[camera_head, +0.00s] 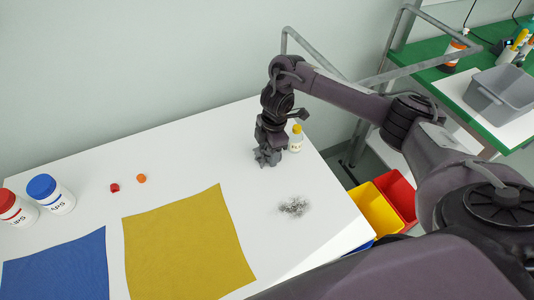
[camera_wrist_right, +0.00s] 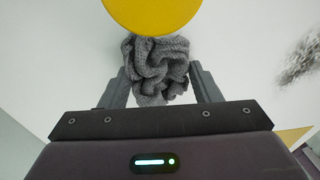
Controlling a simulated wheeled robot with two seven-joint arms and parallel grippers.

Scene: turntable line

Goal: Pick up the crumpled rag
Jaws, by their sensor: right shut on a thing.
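The crumpled grey rag (camera_wrist_right: 158,68) sits between the two fingers of my right gripper (camera_wrist_right: 160,88) in the right wrist view. The gripper is shut on it. In the head view my right gripper (camera_head: 267,158) points down at the back right of the white table, with the grey rag (camera_head: 268,157) at its fingertips. I cannot tell whether the rag still touches the table. My left gripper is not in view.
A yellow-capped bottle (camera_head: 296,138) stands close beside the right gripper; its cap (camera_wrist_right: 152,12) shows in the wrist view.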

